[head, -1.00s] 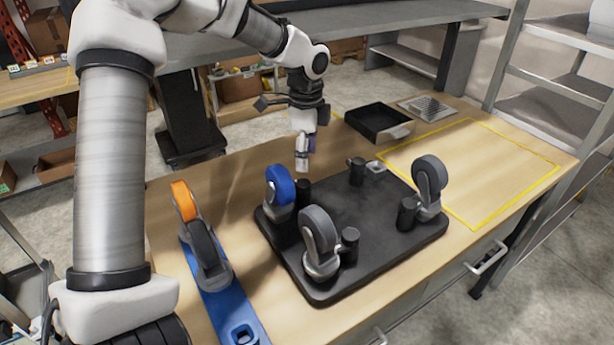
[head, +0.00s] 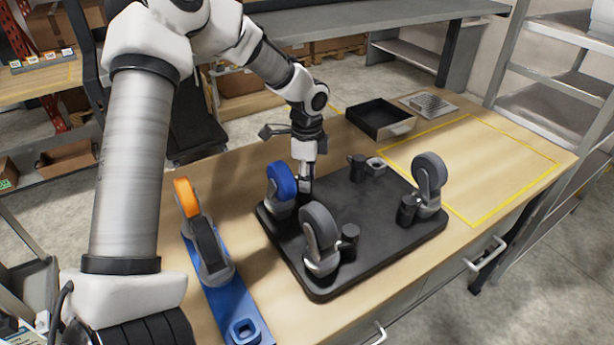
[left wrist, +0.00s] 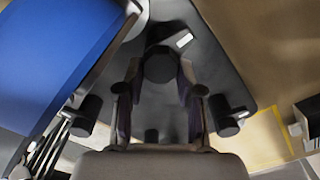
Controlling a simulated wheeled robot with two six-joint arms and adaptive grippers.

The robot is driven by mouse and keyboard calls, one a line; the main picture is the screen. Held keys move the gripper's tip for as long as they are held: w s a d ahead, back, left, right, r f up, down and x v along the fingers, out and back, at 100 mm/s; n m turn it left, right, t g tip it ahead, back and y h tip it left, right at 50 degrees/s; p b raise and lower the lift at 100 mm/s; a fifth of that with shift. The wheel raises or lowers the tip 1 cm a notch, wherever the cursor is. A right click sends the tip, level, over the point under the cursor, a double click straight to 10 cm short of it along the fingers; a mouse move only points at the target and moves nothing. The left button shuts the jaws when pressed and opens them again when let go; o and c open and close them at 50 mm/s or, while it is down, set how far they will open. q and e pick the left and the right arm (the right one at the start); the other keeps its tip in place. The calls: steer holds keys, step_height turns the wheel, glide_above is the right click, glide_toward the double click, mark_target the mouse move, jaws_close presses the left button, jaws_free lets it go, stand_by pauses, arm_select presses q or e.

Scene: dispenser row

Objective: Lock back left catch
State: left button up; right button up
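The black base plate (head: 380,225) carries casters and short black posts. The caster with the blue wheel (head: 281,182) stands at its back left corner and fills the upper left of the left wrist view (left wrist: 50,55). The back left catch, a black post beside the blue wheel, is mostly hidden by my gripper in the head view. In the left wrist view a dark round post top (left wrist: 160,65) with a pale mark lies between my fingertips. My left gripper (head: 306,186) points down there, its fingers apart on either side of the post. My right gripper is out of view.
Grey-wheeled casters stand at front left (head: 320,238) and right (head: 428,182) of the plate. A blue holder (head: 240,305) with an orange-wheeled caster (head: 186,197) lies left. A black tray (head: 380,120) stands behind. The yellow-outlined area (head: 475,165) is clear.

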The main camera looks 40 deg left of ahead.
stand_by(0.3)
arm_select(q)
steer(key=n+p, duration=0.2)
steer(key=n, duration=0.2)
steer(key=shift+p, duration=0.4)
steer(key=n+p, duration=0.2)
steer(key=n, duration=0.2)
steer(key=shift+a+n, duration=0.15)
steer(key=shift+n, duration=0.25)
steer(key=n+p, duration=0.2)
steer(key=n, duration=0.2)
steer(key=shift+a+n, duration=0.1)
steer(key=shift+n, duration=0.2)
steer(key=shift+a+f+n+p, duration=0.15)
steer(key=shift+n+p, duration=1.05)
steer(key=shift+n, duration=1.1)
steer(key=o, duration=1.2)
steer(key=shift+c, duration=0.2)
steer(key=shift+w, duration=0.1)
